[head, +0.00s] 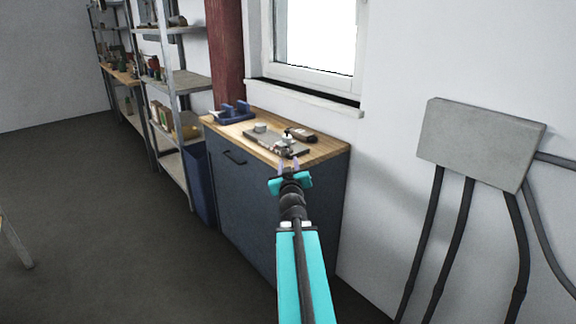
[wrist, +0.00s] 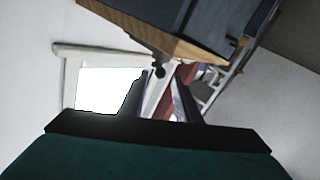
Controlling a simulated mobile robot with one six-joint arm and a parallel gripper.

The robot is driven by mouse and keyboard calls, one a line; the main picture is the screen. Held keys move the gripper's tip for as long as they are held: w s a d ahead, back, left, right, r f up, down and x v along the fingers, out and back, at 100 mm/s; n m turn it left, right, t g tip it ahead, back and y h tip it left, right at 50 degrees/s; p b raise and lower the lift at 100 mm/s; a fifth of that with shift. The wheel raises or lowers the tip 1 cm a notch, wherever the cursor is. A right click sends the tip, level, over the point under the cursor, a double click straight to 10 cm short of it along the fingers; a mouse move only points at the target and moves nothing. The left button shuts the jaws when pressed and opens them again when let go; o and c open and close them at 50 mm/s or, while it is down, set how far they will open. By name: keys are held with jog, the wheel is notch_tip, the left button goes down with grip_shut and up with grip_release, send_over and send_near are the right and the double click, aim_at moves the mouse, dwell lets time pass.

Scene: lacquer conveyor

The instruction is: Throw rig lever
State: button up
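A rig with a flat grey plate (head: 264,139) lies on the wooden top of a blue-grey cabinet. Small fittings stand on its right end, near my fingertips. Which of them is the lever I cannot tell. My gripper (head: 289,163) reaches to the front edge of the worktop, just in front of the rig and partly over it in the head view. In the wrist view, my two fingers (wrist: 164,88) stand apart with nothing visible between them. A small dark knob (wrist: 159,69) shows beyond the fingertips against the worktop's edge; contact is not visible.
The wooden worktop (head: 327,152) also holds a blue fixture (head: 235,113) and a dark brown object (head: 301,135). A window sill (head: 310,97) is behind. A grey wall box (head: 478,139) with thick cables is at right. Shelving (head: 186,82) and a blue bin (head: 200,185) are at left.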

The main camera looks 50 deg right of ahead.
jog(key=shift+w+a+f, duration=0.1)
jog(key=c, duration=0.6)
jog(key=shift+y, duration=0.6)
jog(key=w+a+f, duration=0.2)
jog(key=a+f, duration=0.1)
jog(key=shift+w, duration=0.35)
grip_shut()
jog(key=w+a+f+g+y, duration=0.2)
jog(key=a+f, duration=0.3)
jog(key=f, duration=0.4)
jog(key=w+a+f+g+y, duration=0.1)
jog(key=a+f, duration=0.4)
jog(key=f, duration=0.5)
jog(key=s+a+f+n+g+y, duration=0.2)
jog(key=s+a+f+g+y, duration=0.15)
jog(key=a+f, duration=0.75)
jog(key=s+a+f+n+g+y, duration=0.15)
jog(key=s+a+f, duration=0.25)
jog(key=a+f, duration=0.75)
jog(key=s+a+f+n+g+y, duration=0.1)
jog(key=s+a+f+g, duration=0.2)
jog(key=s+a+f, duration=0.2)
jog(key=s+a+f+n+g+y, duration=0.1)
jog(key=s+a+f+g, duration=0.2)
jog(key=s, duration=0.9)
jog(key=s+a+f+n+g+y, duration=0.1)
jog(key=s+a+f+g, duration=0.2)
jog(key=s+a+f, duration=0.6)
jog(key=shift+s+a, duration=0.15)
jog(key=shift+a, duration=0.6)
